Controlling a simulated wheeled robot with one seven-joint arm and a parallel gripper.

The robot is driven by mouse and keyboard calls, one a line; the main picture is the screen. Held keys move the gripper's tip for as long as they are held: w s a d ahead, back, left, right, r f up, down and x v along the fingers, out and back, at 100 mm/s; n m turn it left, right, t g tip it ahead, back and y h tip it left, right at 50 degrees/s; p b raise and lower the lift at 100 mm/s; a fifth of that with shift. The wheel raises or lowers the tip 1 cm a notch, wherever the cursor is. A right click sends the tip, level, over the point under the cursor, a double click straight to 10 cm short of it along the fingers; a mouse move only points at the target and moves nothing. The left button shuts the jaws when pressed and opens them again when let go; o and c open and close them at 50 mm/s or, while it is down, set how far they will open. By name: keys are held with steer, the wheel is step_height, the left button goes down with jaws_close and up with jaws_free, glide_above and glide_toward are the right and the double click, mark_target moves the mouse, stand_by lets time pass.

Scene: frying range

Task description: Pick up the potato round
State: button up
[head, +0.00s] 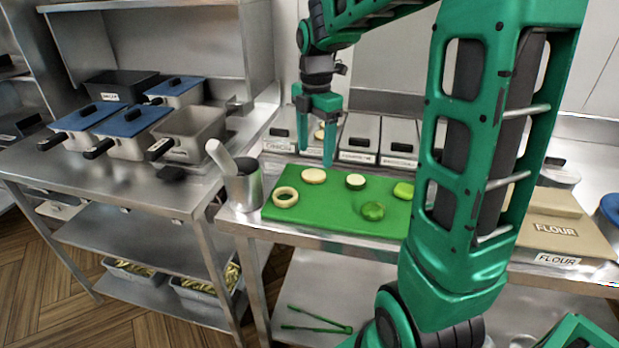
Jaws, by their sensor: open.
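The potato round (313,176) is a pale, flat disc lying near the back left of the green cutting board (283,224). My gripper (314,153) is open and points down, its two green fingers apart. In the head view its fingertips appear just above and around the far side of the potato round. I cannot tell how high they are over the board. Nothing is held between the fingers.
A pale ring (285,197), a dark-rimmed slice (355,181) and green slices (373,211) share the board. A metal cup (243,186) with a pale handle stands left. Lidded bins (360,137) line the back; a flour box (557,229) is right.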

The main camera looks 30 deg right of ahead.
mark_target(313, 174)
steer(key=shift+w+a+f, duration=0.1)
steer(key=shift+f, duration=3.05)
steer(key=c, duration=0.9)
